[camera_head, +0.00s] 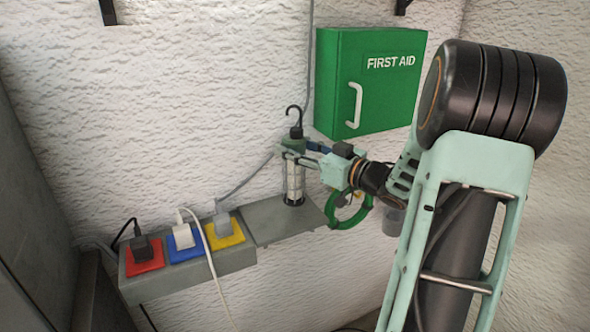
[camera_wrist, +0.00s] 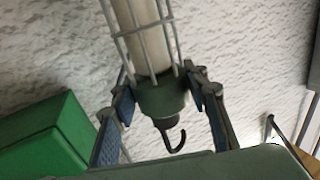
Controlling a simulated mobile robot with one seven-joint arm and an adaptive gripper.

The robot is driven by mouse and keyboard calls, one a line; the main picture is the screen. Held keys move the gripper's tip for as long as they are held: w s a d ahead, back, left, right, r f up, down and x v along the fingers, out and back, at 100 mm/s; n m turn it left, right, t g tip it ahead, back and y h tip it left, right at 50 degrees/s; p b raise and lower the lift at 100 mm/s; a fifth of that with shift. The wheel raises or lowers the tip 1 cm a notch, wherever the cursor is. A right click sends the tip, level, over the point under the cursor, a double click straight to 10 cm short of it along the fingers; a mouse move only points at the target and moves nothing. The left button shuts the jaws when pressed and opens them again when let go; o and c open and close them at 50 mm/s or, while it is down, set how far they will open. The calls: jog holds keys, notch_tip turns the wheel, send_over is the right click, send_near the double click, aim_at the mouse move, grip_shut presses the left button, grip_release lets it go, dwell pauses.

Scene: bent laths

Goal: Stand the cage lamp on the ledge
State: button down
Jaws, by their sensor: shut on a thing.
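The cage lamp (camera_head: 294,180) has a pale tube in a wire cage, a dark green collar and a black hook on top. It stands upright over the grey ledge (camera_head: 270,232), its dark foot at the ledge's surface; I cannot tell whether it touches. My gripper (camera_head: 295,151) reaches in from the right and is shut on the lamp near its collar. In the wrist view, the lamp (camera_wrist: 150,45) lies between the two blue-padded fingers of my gripper (camera_wrist: 166,98), its hook pointing down in the picture. The foot is out of that view.
A green first aid box (camera_head: 370,80) hangs on the wall above my gripper. Red (camera_head: 145,257), blue (camera_head: 186,245) and yellow (camera_head: 224,234) sockets with plugs and cables sit left of the ledge. A green ring (camera_head: 350,213) hangs at its right end. A grey cable runs behind the lamp.

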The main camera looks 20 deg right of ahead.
jog(key=shift+w+d+f, duration=0.1)
jog(key=shift+w+f, duration=0.1)
jog(key=shift+f, duration=0.05)
jog(key=shift+w+d+f+b, duration=0.1)
jog(key=shift+f+b, duration=0.7)
jog(key=shift+f, duration=0.05)
jog(key=shift+w+d+f+b, duration=0.1)
jog(key=shift+f+b, duration=0.7)
jog(key=shift+f, duration=0.05)
jog(key=shift+f, duration=0.2)
jog(key=c, duration=1.1)
grip_release()
jog(key=shift+c, duration=0.2)
jog(key=v, duration=1.2)
jog(key=shift+b, duration=0.4)
